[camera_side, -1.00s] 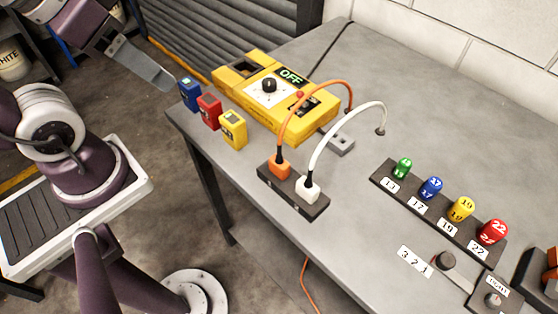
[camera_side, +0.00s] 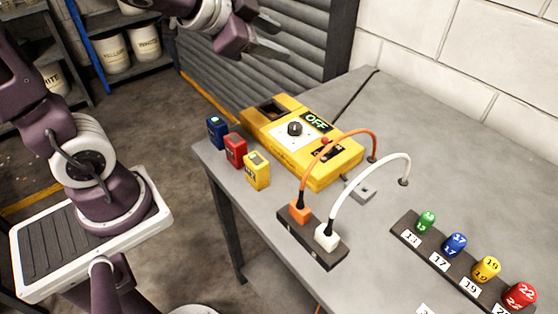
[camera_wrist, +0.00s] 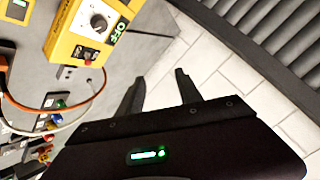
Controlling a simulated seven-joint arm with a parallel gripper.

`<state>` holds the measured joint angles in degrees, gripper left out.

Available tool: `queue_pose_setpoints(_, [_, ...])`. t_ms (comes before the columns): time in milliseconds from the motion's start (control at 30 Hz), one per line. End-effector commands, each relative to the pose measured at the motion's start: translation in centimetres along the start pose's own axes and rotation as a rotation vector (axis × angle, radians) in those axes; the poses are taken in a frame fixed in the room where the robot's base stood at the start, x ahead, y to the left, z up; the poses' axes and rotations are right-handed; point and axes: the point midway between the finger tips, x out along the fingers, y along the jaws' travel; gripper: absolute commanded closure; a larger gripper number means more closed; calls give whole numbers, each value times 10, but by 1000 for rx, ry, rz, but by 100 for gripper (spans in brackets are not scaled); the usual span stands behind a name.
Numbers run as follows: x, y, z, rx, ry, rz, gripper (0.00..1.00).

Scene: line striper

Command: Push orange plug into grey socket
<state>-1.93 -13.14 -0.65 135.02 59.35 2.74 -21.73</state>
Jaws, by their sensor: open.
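The orange plug (camera_side: 299,212) stands upright in a dark holder block (camera_side: 305,243), beside a white plug (camera_side: 327,237). An orange cable arches from its top to the table. The small grey socket (camera_side: 362,191) lies on the table at the right end of the yellow device (camera_side: 300,145). My gripper (camera_side: 282,52) is open and empty, high above the far side of the yellow device, well away from plug and socket. In the wrist view my gripper (camera_wrist: 160,85) points at wall and shutter; the yellow device (camera_wrist: 80,40) and cables are at the left.
Blue (camera_side: 216,132), red (camera_side: 235,150) and yellow (camera_side: 257,170) blocks stand along the table's left edge. A rack of numbered coloured cylinders (camera_side: 455,265) is at the right. The white cable (camera_side: 360,172) arches near the socket. The table's back right is clear.

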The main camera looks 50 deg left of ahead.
Motion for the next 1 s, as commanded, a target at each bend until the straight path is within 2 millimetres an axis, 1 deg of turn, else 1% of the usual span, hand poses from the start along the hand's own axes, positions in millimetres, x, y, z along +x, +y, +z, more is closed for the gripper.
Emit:
queue_pose_setpoints(33, [26,24,-11,117,74,121,58])
queue_pose_setpoints(67, [37,43,-15,186,124,216,58])
queue_pose_setpoints(100, [46,72,-14,266,175,358,58])
queue_pose_setpoints(167, [47,115,-1,356,220,585,58])
queue_pose_setpoints(200, [42,139,13,400,230,731,58])
queue_pose_setpoints(233, [37,152,24,425,231,830,58])
queue_pose_setpoints(300, [22,173,47,463,219,1014,58])
queue_pose_setpoints(400, [8,184,66,488,200,1154,58])
queue_pose_setpoints(500, [6,191,71,494,194,1188,58])
queue_pose_setpoints(567, [8,197,71,494,196,1188,58])
queue_pose_setpoints(1000, [33,258,79,495,194,1184,58])
